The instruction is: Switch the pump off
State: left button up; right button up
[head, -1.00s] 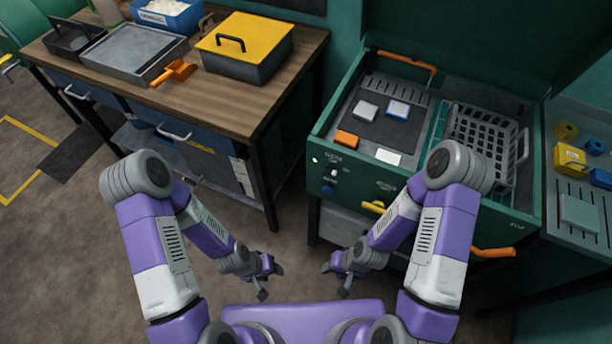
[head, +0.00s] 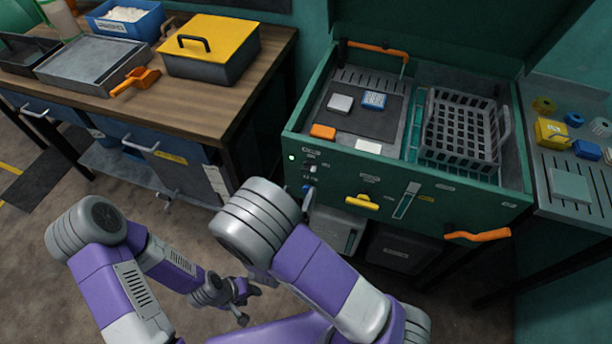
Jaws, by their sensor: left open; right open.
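The green machine's front panel (head: 345,180) carries a lit green lamp (head: 292,157), a small switch (head: 311,168) with a light lever and a blue knob (head: 307,188) below it. The labels are too small to read, so I cannot tell which control is the pump's. My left gripper (head: 240,298) is open and empty, low over the floor, well away from the panel. My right gripper (head: 308,203) is mostly hidden behind my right arm; a grey part, apparently its tip, shows just below the blue knob. I cannot tell whether it touches the panel.
A yellow handle (head: 361,202) and an orange handle (head: 477,236) stick out from the machine's front. A grey basket (head: 463,130) sits in its top. A wooden workbench (head: 190,110) with trays and a yellow-lidded box (head: 210,50) stands at the left. Bare floor lies between.

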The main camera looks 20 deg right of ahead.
aim_at(307, 170)
jog(key=shift+h, duration=0.3)
jog(key=x, duration=0.2)
jog(key=r+b+x, duration=0.1)
jog(key=x, duration=0.4)
jog(key=shift+r+b, duration=0.15)
jog(key=shift+b, duration=0.2)
jog(key=c, duration=1.1)
